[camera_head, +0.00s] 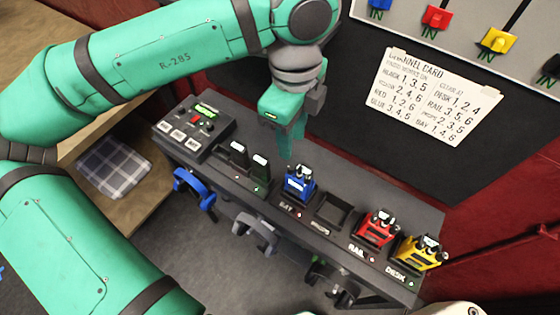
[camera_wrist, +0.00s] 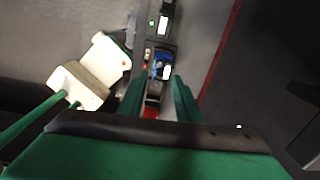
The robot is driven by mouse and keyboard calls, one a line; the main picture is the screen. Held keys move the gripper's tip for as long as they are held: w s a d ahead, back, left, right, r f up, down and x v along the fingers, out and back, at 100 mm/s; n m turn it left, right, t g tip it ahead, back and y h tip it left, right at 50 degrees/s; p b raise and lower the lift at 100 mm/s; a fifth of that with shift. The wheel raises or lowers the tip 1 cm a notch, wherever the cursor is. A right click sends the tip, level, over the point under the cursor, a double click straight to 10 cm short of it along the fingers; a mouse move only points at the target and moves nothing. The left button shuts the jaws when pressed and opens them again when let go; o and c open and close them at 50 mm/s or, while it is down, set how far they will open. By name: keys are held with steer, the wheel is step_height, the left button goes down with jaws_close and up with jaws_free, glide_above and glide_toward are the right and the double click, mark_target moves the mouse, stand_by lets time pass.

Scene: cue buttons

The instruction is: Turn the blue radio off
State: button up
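The blue radio (camera_head: 299,184) stands in a slot of the dark rack (camera_head: 365,197), with a label that looks like BAY in front of it. A small red light shows beside that label. My gripper (camera_head: 286,148) hangs above the rack, behind and slightly left of the blue radio, apparently not touching it. In the wrist view my gripper (camera_wrist: 157,82) has its two green fingers apart with nothing held. The blue radio (camera_wrist: 157,70) shows just beyond the fingertips there. Its switch or knob cannot be made out.
The red radio (camera_head: 376,228) and yellow radio (camera_head: 420,252) stand to the right, beyond an empty slot (camera_head: 332,210). Dark units (camera_head: 259,170) and a button console (camera_head: 197,125) are at left. A channel card (camera_head: 437,97) hangs on the wall. Headsets (camera_head: 255,235) hang along the front.

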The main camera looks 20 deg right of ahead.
mark_target(290, 168)
step_height(290, 168, down, 10)
steer(key=shift+f, duration=0.1)
stand_by(0.4)
jaws_close()
